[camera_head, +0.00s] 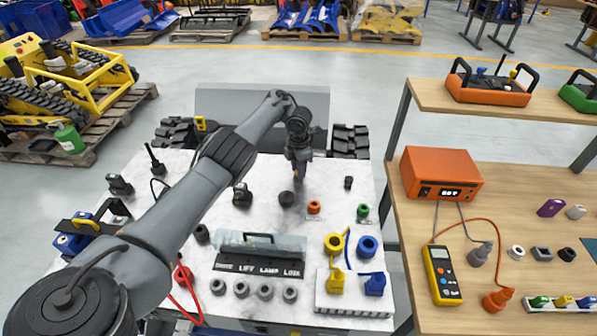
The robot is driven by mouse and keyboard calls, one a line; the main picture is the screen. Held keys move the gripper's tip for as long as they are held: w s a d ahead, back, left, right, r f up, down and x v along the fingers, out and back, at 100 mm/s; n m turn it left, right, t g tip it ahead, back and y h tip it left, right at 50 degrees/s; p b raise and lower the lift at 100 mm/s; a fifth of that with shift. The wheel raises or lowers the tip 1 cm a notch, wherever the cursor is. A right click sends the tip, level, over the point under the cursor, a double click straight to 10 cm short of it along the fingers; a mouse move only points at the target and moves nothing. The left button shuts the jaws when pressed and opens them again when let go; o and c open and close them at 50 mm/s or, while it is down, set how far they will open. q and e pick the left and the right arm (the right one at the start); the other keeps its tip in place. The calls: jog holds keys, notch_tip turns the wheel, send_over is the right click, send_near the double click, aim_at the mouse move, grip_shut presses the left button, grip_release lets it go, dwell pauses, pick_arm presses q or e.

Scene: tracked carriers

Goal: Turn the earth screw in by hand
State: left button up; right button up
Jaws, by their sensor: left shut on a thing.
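My left arm reaches in from the lower left over a white marbled panel (160,235) on a tracked carrier. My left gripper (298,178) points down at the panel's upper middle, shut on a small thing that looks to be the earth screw. The fingers hide most of it, so its thread and seat cannot be made out. A dark round knob (286,199) is just below the fingertips. An orange fitting (314,207) stands to their lower right and a green one (363,211) farther right. My right gripper is not in view.
A label strip (258,267) with a clear cover and several grey sockets are at the panel's front. Yellow (335,281) and blue (374,285) plugs stand beside them. A wooden bench (520,190) at right carries an orange meter box (440,172) and a yellow multimeter (442,275).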

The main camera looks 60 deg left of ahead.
pick_arm(q)
jog(key=o, duration=0.9)
